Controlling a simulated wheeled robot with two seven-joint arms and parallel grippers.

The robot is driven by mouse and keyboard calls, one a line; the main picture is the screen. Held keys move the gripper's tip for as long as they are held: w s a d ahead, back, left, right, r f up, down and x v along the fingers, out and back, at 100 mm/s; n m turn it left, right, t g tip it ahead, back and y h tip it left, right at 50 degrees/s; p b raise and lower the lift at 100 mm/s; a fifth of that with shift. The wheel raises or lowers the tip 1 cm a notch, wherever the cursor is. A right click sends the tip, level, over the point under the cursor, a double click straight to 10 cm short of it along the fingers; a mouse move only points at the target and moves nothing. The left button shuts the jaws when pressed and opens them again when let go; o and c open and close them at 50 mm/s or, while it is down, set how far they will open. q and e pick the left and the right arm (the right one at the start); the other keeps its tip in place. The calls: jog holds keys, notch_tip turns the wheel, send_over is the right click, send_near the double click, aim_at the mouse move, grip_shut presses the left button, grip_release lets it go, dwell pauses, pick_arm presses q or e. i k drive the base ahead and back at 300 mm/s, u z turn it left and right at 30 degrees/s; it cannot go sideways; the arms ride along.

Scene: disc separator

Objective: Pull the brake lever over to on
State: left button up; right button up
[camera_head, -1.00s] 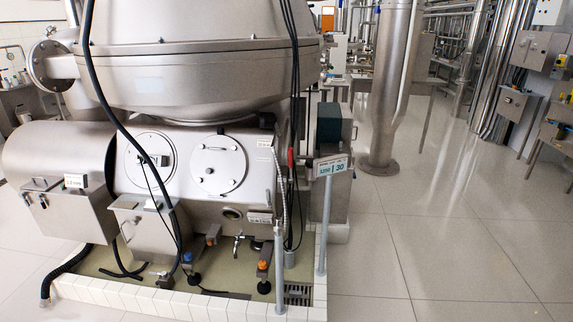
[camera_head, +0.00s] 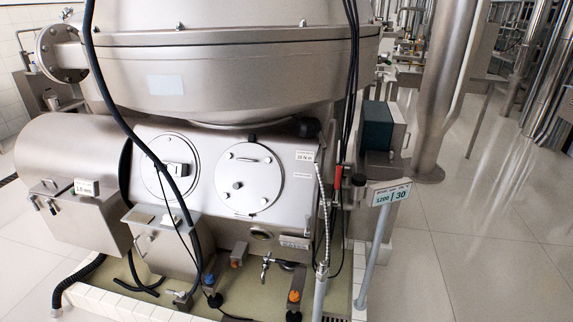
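The steel disc separator (camera_head: 225,75) fills the left and middle of the view, with its wide bowl housing above a box-shaped frame. The frame's front has two round covers; the left one (camera_head: 150,178) carries a square block, and the right one (camera_head: 248,178) has a small handle and knobs. A red grip (camera_head: 338,178) stands upright at the frame's right edge, among dark cables. I cannot tell whether this grip is the brake lever, and no on or off marking is readable. Neither of my grippers is in view.
A sign reading 1200 and 30 (camera_head: 391,194) stands on a grey post to the right. The machine sits in a white-tiled curb (camera_head: 95,302). A thick steel column (camera_head: 440,95) rises behind. Open tiled floor (camera_head: 490,240) lies to the right. A black hose hangs across the front.

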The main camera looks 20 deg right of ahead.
aim_at(338, 181)
jog(key=z, duration=0.25)
jog(key=i, duration=1.05)
jog(key=z, duration=0.7)
